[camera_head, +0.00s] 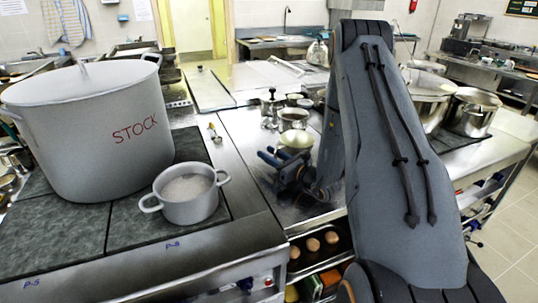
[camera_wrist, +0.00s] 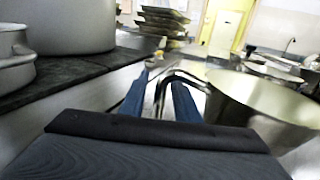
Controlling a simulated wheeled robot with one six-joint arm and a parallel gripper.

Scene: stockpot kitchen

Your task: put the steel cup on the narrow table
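A shiny steel cup (camera_wrist: 262,105) with a bent wire handle (camera_wrist: 185,78) fills the right of the wrist view. In the head view, the steel cup (camera_head: 296,138) appears on the steel counter just behind my gripper (camera_head: 272,158). In the wrist view, the two blue fingers of my gripper (camera_wrist: 158,100) stand apart, with part of the handle between them. The handle looks closer to the right finger; I cannot tell whether they touch. I cannot tell which surface is the narrow table.
A large stockpot (camera_head: 90,130) and a small two-handled pot (camera_head: 188,193) stand on the dark hob at left. Small steel pots (camera_head: 293,118) stand behind the cup. Larger pots (camera_head: 470,112) stand at right. Eggs (camera_head: 312,244) lie on a shelf below the counter.

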